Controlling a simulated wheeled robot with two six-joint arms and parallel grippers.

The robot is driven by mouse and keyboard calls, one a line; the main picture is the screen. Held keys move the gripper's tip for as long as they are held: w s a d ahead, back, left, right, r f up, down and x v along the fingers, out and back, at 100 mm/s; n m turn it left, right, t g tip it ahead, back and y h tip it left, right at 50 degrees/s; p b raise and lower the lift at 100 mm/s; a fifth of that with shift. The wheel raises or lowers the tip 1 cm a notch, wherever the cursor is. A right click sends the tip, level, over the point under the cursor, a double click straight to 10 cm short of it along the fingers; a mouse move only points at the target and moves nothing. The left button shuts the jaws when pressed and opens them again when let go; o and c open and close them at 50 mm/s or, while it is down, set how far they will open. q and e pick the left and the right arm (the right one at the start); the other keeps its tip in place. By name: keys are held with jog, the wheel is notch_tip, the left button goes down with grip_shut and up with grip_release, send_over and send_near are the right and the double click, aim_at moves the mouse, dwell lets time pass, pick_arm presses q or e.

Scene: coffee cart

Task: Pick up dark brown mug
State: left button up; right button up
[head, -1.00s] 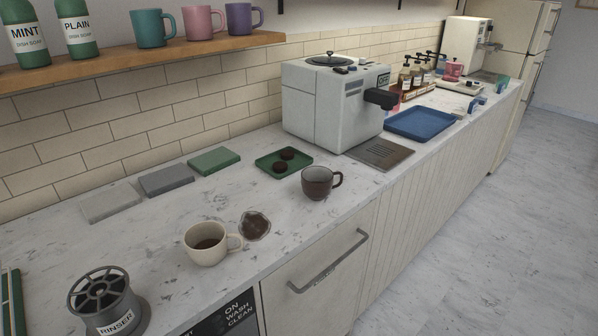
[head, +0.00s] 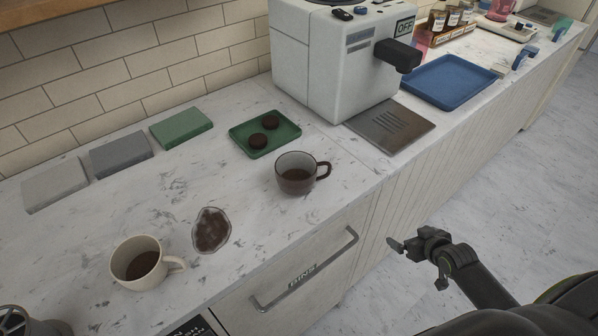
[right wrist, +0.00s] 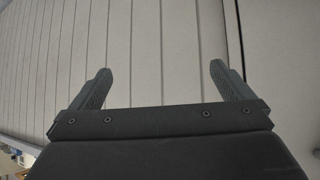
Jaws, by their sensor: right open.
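The dark brown mug (head: 294,176) stands upright on the counter near its front edge, with its handle to the right and dark liquid inside. My right gripper (head: 416,264) is open and empty, in front of the cabinet panels, to the right of the mug and lower than the counter. In the right wrist view its two fingers (right wrist: 161,88) are spread apart and face the pale slatted panels; the mug does not show there. My left gripper is not in view.
The coffee machine (head: 318,75), drip grate (head: 370,118) and blue tray (head: 470,96) stand right. A drawer handle (head: 320,268) sticks out below.

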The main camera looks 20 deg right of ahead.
jog(key=w+a+r+n+y, duration=0.1)
jog(key=a+r, duration=0.2)
jog(key=r, duration=0.4)
jog(key=w+a+r+n+t+y, duration=0.1)
jog(key=a+r+y, duration=0.1)
jog(key=r, duration=0.4)
jog(key=w+a+r+n+t+y+p, duration=0.1)
jog(key=a+r, duration=0.3)
jog(key=r, duration=0.3)
jog(key=shift+w+a+r+n+y, duration=0.15)
jog(key=shift+w+r+n+y, duration=0.15)
jog(key=shift+n, duration=0.1)
jog(key=s+a+r+n+g+y, duration=0.1)
jog(key=s+a+r+n+y, duration=0.35)
jog(key=a+r, duration=0.7)
send_near(280, 166)
jog(key=shift+y, duration=0.25)
jog(key=shift+p+x, duration=0.6)
jog(key=shift+x, duration=1.95)
jog(key=shift+d+f, duration=0.15)
jog(key=shift+d, duration=0.1)
jog(key=c, duration=1.2)
